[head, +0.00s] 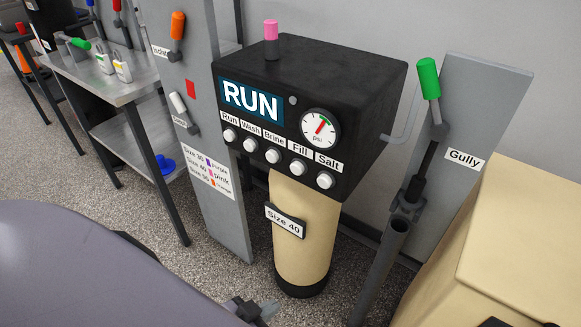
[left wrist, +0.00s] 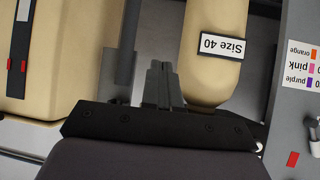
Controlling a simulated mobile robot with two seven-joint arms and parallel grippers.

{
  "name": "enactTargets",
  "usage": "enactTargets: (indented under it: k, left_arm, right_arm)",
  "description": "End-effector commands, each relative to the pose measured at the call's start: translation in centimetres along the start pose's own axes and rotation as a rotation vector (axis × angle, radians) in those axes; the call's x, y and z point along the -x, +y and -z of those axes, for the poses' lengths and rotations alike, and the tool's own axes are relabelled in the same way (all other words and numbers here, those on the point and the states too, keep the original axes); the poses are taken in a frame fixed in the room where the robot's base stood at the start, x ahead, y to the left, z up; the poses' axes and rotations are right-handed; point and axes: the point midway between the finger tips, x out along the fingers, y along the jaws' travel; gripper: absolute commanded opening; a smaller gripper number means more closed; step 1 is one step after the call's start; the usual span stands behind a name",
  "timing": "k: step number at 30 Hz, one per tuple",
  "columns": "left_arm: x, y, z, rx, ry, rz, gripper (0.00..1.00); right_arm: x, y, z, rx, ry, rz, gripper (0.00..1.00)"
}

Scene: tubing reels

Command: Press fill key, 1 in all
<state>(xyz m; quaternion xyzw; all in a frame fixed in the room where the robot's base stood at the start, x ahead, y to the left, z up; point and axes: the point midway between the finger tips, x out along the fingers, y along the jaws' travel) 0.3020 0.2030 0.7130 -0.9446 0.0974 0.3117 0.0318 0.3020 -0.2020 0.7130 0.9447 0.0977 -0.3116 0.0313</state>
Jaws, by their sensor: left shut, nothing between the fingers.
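A black control box (head: 350,90) on a tan tank has a row of round white keys under the labels Run, Wash, Brine, Fill and Salt. The fill key (head: 298,167) sits under the Fill label, between the Brine and Salt keys. A blue display (head: 250,101) reads RUN. My left gripper (head: 256,308) is low at the bottom of the head view, well below the keys and apart from them. In the left wrist view its fingers (left wrist: 162,85) are together and empty, near the tank; no keys show there. My right gripper is not seen.
The tan tank (head: 305,252) bears a Size 40 label. A grey panel (head: 193,70) stands left of the box. A Gully post with a green-handled lever (head: 429,80) stands right, beside a large tan box (head: 530,235). A workbench (head: 120,80) is farther left.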

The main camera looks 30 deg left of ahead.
Motion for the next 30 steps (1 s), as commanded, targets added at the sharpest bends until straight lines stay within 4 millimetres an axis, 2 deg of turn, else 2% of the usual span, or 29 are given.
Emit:
enactTargets:
  k: [5,6,8,11,13,17,21,26,30]
  left_arm:
    - [0.0,0.0,0.0,0.000,0.000,-0.001,0.00]
    - [0.0,0.1,0.0,0.000,-0.001,-0.002,0.00]
    - [0.0,0.2,0.0,0.008,0.003,-0.004,0.00]
    - [-0.6,0.2,0.6,0.079,0.043,-0.011,0.00]
    - [-1.2,0.2,1.6,0.186,0.098,-0.024,0.00]
    - [-2.6,0.1,4.6,0.499,0.256,-0.086,0.00]
    - [-3.5,-0.7,8.4,0.905,0.448,-0.215,0.00]
    - [-3.6,-2.4,12.2,1.352,0.645,-0.432,0.00]
    - [-3.0,-4.4,14.8,1.713,0.794,-0.688,0.00]
  right_arm:
    - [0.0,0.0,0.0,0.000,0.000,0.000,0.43]
    - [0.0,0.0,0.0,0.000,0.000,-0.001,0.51]
    - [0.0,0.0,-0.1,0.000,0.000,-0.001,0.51]
    - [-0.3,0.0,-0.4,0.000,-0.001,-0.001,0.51]
    - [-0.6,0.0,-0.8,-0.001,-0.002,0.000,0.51]
    - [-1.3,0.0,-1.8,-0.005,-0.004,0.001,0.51]
    - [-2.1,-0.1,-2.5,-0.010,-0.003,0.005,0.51]
    - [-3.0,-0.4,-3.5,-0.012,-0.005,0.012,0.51]
    - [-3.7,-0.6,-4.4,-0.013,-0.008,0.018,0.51]
